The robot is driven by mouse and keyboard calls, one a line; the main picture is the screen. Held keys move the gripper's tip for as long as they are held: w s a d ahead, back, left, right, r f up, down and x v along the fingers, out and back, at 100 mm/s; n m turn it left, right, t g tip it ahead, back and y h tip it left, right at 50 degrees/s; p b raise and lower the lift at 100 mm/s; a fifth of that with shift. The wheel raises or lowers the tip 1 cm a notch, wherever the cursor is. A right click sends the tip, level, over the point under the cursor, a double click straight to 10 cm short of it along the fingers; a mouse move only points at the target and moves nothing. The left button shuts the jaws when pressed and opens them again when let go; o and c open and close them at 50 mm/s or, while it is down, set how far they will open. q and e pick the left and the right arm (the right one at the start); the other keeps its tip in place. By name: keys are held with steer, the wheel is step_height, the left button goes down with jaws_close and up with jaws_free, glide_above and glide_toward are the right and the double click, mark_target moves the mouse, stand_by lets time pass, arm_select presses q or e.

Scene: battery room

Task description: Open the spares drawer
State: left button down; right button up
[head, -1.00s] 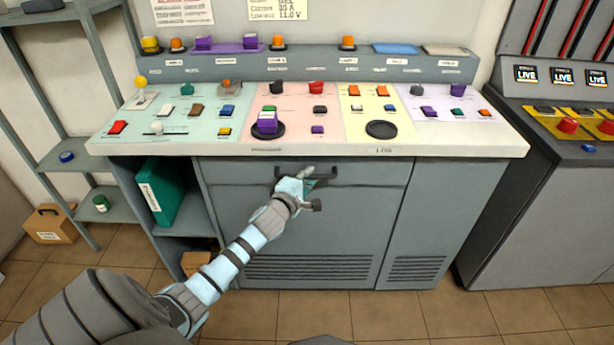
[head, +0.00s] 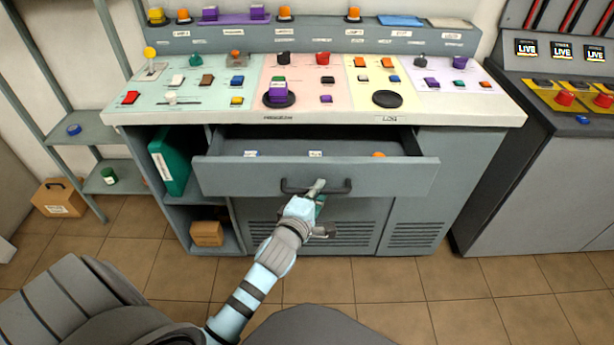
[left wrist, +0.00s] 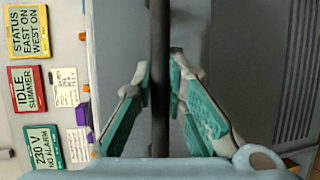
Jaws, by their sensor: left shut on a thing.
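The spares drawer (head: 400,178) is a grey drawer under the control desk, standing pulled out towards me. Inside it I see a few small items at the back, with an orange one (head: 378,154) on the right. Its dark bar handle (head: 338,189) runs across the front. My left gripper (head: 316,194) is shut on the handle near its middle. In the left wrist view the handle (left wrist: 159,60) passes between the green-padded fingers (left wrist: 160,85). My right gripper is not in view.
The control desk (head: 470,112) with buttons and knobs overhangs the drawer. An open shelf with a green binder (head: 170,160) is left of it. A grey cabinet (head: 530,190) stands at the right.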

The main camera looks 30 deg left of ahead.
arm_select(q)
steer(key=shift+s+d, duration=0.4)
steer(key=shift+s, duration=0.25)
steer(key=shift+s+d, duration=0.4)
steer(key=shift+s, duration=0.2)
steer(key=c, duration=1.9)
jaws_free()
steer(key=v, duration=1.2)
